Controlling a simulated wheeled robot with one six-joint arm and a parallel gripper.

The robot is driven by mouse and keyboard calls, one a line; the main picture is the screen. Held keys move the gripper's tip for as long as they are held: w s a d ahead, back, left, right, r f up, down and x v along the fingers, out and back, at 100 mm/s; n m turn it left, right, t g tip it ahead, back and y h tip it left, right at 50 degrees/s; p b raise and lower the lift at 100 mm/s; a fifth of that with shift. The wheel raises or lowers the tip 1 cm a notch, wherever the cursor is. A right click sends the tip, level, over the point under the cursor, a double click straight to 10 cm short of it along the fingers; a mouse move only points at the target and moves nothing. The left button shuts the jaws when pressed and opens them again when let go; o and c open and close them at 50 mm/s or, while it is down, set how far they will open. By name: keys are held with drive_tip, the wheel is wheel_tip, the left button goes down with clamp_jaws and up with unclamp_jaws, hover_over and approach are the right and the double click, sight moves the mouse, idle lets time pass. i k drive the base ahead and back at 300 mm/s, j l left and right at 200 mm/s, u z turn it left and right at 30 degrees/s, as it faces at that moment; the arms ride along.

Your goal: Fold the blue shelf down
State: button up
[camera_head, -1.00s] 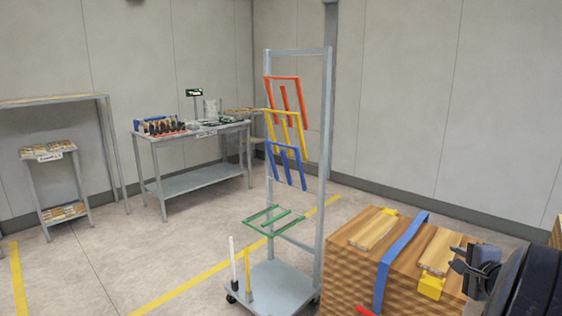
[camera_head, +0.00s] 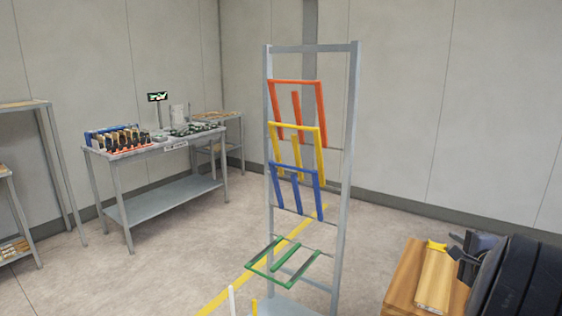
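The blue shelf (camera_head: 296,166) is a blue frame with inner bars on a grey upright rack (camera_head: 346,180). It stands folded up, near vertical, its top edge leaning out a little from the rack. It hangs below the yellow shelf (camera_head: 294,127) and the red-orange shelf (camera_head: 299,83), both also folded up. The green shelf (camera_head: 283,258) below it lies folded down, about level. My gripper (camera_head: 462,257) is at the lower right, well apart from the rack. Its dark fingers look spread, with nothing seen between them.
A wooden block stack (camera_head: 408,274) stands at the lower right, beneath my gripper. A grey workbench (camera_head: 165,197) with tools and parts is at the back left. Open floor (camera_head: 180,250) lies left of the rack. White and yellow rods stand at the rack's foot.

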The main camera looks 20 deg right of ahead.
sight(314, 173)
drive_tip(key=i+j+z, duration=0.3)
drive_tip(key=i+j, duration=1.65)
